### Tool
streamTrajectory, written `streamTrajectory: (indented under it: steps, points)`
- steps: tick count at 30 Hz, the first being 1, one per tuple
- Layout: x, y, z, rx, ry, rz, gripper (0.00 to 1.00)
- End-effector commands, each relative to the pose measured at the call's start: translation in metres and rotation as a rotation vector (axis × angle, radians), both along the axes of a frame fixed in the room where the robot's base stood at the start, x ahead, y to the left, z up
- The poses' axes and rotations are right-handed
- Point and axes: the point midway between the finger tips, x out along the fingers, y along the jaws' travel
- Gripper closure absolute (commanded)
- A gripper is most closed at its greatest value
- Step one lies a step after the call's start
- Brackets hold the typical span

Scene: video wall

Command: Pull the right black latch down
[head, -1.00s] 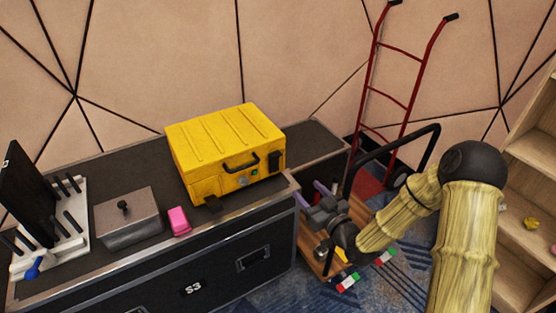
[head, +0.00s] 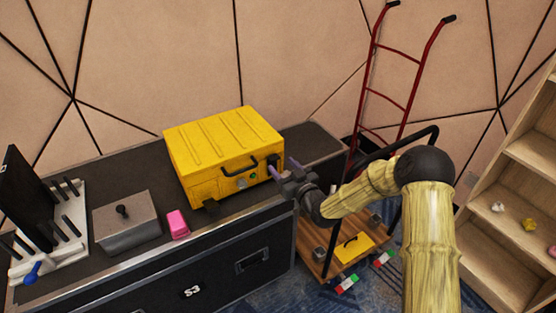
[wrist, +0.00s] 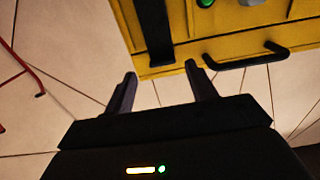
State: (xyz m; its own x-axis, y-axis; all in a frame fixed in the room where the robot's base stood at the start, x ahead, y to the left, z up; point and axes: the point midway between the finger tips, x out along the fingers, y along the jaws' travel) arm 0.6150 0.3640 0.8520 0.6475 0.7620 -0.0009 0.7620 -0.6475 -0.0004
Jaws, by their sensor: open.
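The yellow case (head: 225,145) stands on a black flight case, its front with a handle and small round fittings facing me. Its right black latch (wrist: 155,30) shows as a dark upright bar in the wrist view, which looks upside down. In the head view my gripper partly hides this latch. My gripper (head: 283,169) is open and empty at the case's front right corner. In the wrist view its fingers (wrist: 163,80) point toward the latch, one on either side of its line; contact cannot be told.
The black handle (wrist: 247,55) is close beside the latch. The flight case top (head: 310,145) also holds a grey lidded box (head: 126,222), a pink block (head: 178,224) and a white rack (head: 70,235). A red hand truck (head: 390,85) and a wooden shelf (head: 505,200) stand at right.

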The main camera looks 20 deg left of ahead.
Motion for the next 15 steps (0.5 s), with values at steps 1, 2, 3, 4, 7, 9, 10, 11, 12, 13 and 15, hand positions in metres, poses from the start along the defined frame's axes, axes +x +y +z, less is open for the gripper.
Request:
streamTrajectory:
  steps: [1,2,3,4,7,9,10,11,12,13,15]
  points:
    - [0.005,0.007,0.001,0.002,-0.002,0.001,0.44]
    - [0.008,0.011,0.001,0.002,-0.003,0.001,0.44]
    - [0.011,0.015,0.001,0.002,-0.001,0.002,0.44]
    - [0.014,0.018,0.001,0.002,-0.002,0.001,0.44]
    - [0.022,0.023,0.0,0.002,-0.001,-0.003,0.44]
    - [0.027,0.025,0.001,0.002,-0.001,-0.007,0.44]
    - [0.029,0.025,0.0,0.001,-0.001,-0.008,0.44]
    - [0.029,0.026,0.0,0.0,0.0,-0.008,0.44]
    - [0.03,0.026,0.0,0.0,0.0,-0.008,0.44]
    - [0.03,0.027,0.0,0.0,0.0,-0.008,0.44]
    - [0.03,0.028,0.0,0.0,0.0,-0.006,0.44]
